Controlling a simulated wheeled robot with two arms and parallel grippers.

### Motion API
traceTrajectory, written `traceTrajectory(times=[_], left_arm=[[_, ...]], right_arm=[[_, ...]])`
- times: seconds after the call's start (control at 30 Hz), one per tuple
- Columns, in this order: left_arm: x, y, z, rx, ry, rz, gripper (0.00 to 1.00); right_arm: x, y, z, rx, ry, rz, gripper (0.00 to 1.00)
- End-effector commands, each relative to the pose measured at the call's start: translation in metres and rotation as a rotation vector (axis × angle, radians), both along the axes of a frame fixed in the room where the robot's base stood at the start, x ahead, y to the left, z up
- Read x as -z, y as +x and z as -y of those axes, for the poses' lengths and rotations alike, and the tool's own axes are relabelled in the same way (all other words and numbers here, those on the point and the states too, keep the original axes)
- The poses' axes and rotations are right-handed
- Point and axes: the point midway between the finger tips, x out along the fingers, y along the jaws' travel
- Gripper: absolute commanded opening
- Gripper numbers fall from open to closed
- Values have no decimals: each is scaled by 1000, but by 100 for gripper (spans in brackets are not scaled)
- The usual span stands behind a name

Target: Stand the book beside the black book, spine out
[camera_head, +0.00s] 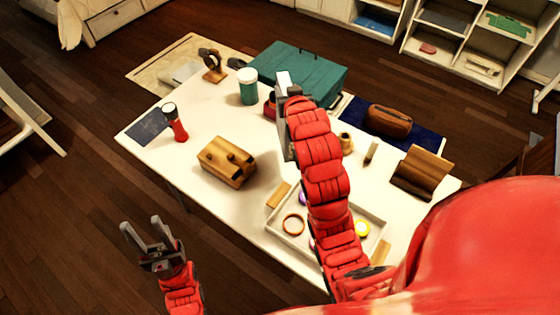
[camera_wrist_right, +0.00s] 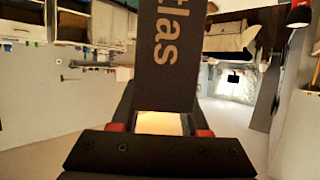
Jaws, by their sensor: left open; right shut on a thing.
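In the right wrist view a dark grey book (camera_wrist_right: 168,60), lettered "tlas" in tan, stands out from between the fingers of my right gripper (camera_wrist_right: 160,124), which is shut on it. In the head view my right gripper (camera_head: 283,98) is raised over the middle of the table, and its arm hides much of what lies behind. I cannot clearly make out the held book there. My left gripper (camera_head: 149,232) is open and empty, off the table's near left side. I cannot identify the black book in either view.
White shelves (camera_head: 402,32) stand at the back right.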

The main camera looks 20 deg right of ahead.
Motion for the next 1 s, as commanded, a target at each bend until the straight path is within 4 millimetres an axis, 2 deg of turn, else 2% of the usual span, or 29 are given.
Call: traceTrajectory(times=[0.3, 0.53, 0.73, 1.0], left_arm=[[-20, 0, 0, 0, 0, 0, 50], [-27, 0, 0, 0, 0, 0, 50], [-38, 0, 0, 0, 0, 0, 50], [-37, 0, 0, 0, 0, 0, 50]], right_arm=[[47, -2, 1, 4, 0, -5, 0], [65, 0, 1, 3, 0, -1, 0], [95, -1, 1, 4, 0, -7, 0], [98, 0, 1, 3, -1, 3, 0]])
